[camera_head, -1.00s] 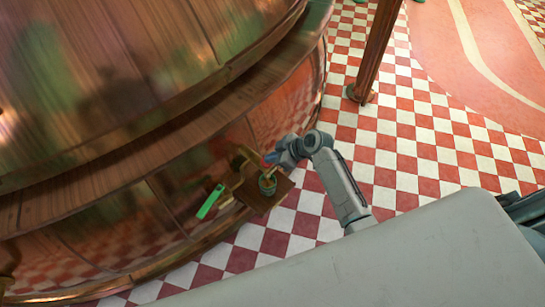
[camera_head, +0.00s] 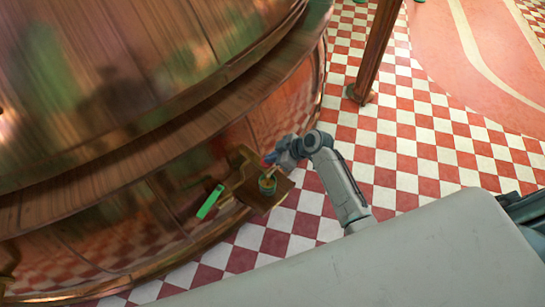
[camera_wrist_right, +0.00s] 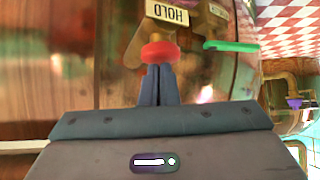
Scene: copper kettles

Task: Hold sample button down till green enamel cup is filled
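My right gripper (camera_head: 274,158) is just above and beside the cup. In the right wrist view my right gripper's fingers (camera_wrist_right: 160,84) are closed together. Their tips meet the red button (camera_wrist_right: 160,53), which sits below a plate lettered HOLD (camera_wrist_right: 167,13). No gap shows between tips and button. My left gripper is not in view.
The large copper kettle (camera_head: 130,100) fills the left. A bright green bar (camera_head: 209,202) is on its wall beside the shelf; it also shows in the wrist view (camera_wrist_right: 230,46). A wooden post (camera_head: 376,50) stands behind on checkered floor (camera_head: 420,140), which is clear to the right.

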